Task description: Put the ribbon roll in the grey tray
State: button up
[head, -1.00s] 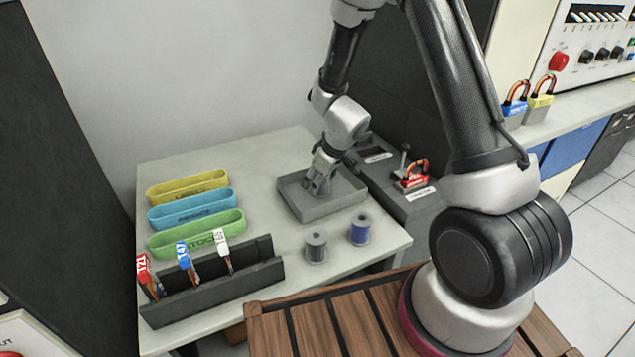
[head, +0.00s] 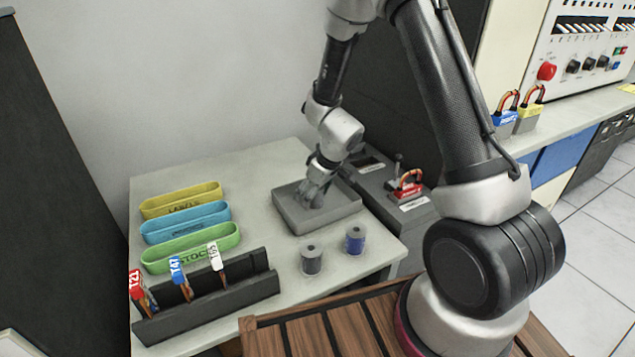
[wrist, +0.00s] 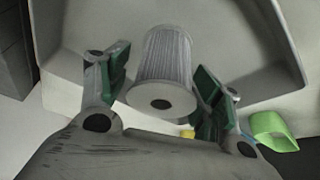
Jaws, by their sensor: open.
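The grey tray (head: 288,226) sits at the back right of the pale table. My gripper (head: 313,201) points down inside it. In the wrist view, a pale grey ribbed roll (wrist: 165,60) with a flange and a dark centre hole is between the two fingers of my gripper (wrist: 162,88). It looks like the ribbon roll and appears to stand on the tray floor (wrist: 230,25). The fingers are open, one on each side of it; I cannot tell whether either touches. In the head view the roll is hidden by my gripper.
A dark grey spool (head: 312,262) and a blue spool (head: 355,241) stand in front of the tray. A dark console (head: 385,190) with a red padlock adjoins the tray's right.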

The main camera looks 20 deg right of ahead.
jog(key=s+d+r+m, duration=0.1)
jog(key=s+d+r, duration=0.25)
jog(key=r, duration=0.45)
jog(key=s+d+r+m, duration=0.1)
jog(key=s+d+r, duration=0.1)
jog(key=s+r, duration=0.45)
jog(key=s+d+r+m, duration=0.1)
jog(key=s+d+r, duration=0.15)
jog(key=r, duration=0.75)
jog(key=s+d+r+m+h, duration=0.1)
jog(key=s+d+r+m, duration=0.1)
jog(key=s, duration=0.5)
jog(key=s+d+r+m+h, duration=0.1)
jog(key=s+d+r+m, duration=0.1)
jog(key=s+d+r, duration=0.3)
jog(key=s+d, duration=0.1)
jog(key=s, duration=0.2)
jog(key=shift+d+h, duration=0.4)
